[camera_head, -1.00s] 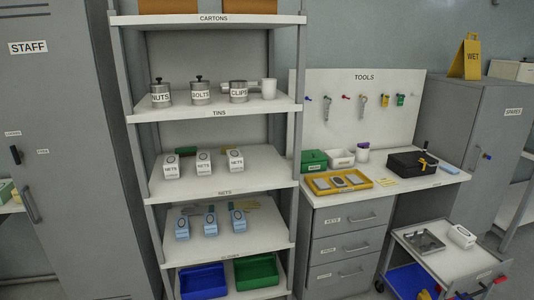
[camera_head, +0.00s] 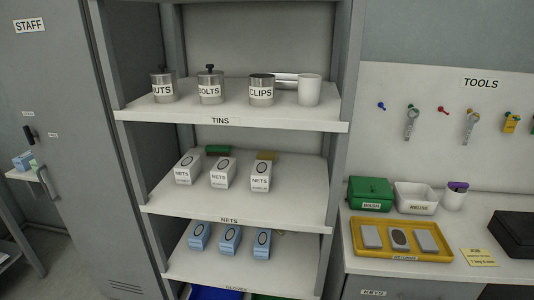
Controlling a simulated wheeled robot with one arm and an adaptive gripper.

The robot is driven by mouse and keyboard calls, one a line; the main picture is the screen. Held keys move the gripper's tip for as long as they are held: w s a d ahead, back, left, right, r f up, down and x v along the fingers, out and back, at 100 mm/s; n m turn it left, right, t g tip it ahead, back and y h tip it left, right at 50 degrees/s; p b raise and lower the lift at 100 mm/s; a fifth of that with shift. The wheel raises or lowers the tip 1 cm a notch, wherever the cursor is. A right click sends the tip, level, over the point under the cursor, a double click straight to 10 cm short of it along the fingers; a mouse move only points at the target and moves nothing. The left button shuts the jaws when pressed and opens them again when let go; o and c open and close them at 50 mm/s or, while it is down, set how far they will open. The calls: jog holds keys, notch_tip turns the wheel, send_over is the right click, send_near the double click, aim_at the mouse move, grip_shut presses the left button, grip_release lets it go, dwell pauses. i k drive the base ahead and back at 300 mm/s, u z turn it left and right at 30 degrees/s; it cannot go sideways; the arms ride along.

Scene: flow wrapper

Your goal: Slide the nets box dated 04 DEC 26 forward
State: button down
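Three white nets boxes stand in a row on the shelf labelled NETS (camera_head: 228,212): a left box (camera_head: 186,170), a middle box (camera_head: 222,174) and a right box (camera_head: 261,177). Each has a dark oval on its sloping top and NETS on its front. Small print shows under that word, but it is too small to read, so I cannot tell which box is dated 04 DEC 26. A green item (camera_head: 218,150) and a yellowish item (camera_head: 266,155) lie behind the boxes. My gripper is not in view.
The TINS shelf (camera_head: 215,120) with several containers is above. Blue boxes (camera_head: 230,238) stand on the shelf below. Shelf posts flank the row. A grey cabinet (camera_head: 80,130) is at left. A workbench with a yellow tray (camera_head: 400,254) is at right. The NETS shelf front is clear.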

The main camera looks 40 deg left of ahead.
aim_at(261, 176)
jog(key=u, duration=0.75)
jog(key=i, duration=1.1)
jog(key=u, duration=1.2)
